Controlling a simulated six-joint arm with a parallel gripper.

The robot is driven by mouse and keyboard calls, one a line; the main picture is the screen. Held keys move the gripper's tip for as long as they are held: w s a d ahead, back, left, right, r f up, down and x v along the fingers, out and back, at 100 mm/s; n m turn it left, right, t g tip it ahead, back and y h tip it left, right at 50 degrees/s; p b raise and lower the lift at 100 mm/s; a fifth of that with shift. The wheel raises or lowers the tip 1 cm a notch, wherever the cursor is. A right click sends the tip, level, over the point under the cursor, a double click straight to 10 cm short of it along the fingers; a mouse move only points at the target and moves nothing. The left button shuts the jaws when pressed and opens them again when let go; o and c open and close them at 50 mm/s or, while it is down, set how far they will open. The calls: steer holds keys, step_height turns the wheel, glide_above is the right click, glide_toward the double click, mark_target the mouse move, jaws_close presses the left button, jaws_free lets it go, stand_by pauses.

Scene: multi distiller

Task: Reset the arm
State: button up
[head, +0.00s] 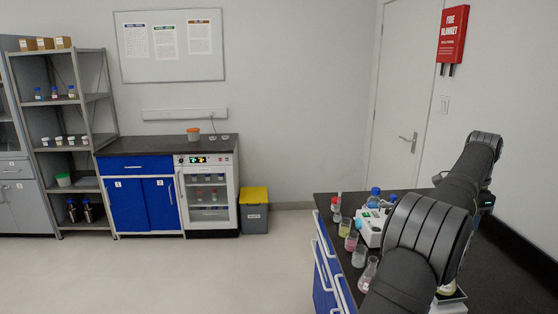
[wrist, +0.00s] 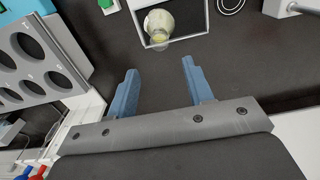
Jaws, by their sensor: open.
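My gripper (wrist: 158,66) shows in the wrist view with its two blue fingers spread apart and nothing between them. It hangs over the dark counter (wrist: 230,60). Beyond the fingertips, apart from them, a glass vessel with pale yellow contents (wrist: 160,20) stands on a dark plate with a white border (wrist: 197,12). In the head view my dark arm reaches over the counter at the right, and it hides my gripper and part of the bench.
A grey rack with round holes (wrist: 40,60) lies close left of my gripper. In the head view, several flasks (head: 351,240) and blue-capped bottles (head: 374,197) stand by a white device (head: 371,228) along the counter's left side. Open floor lies left of the counter.

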step_height(320, 180, down, 12)
steer(key=s+d+r, duration=0.2)
steer(key=s+r, duration=1)
steer(key=w+a+f, duration=0.1)
steer(key=a+f, duration=0.3)
steer(key=a, duration=0.4)
steer(key=w+a+f, duration=0.1)
steer(key=a+f, duration=0.4)
steer(key=a, duration=0.3)
steer(key=shift+a+f, duration=0.3)
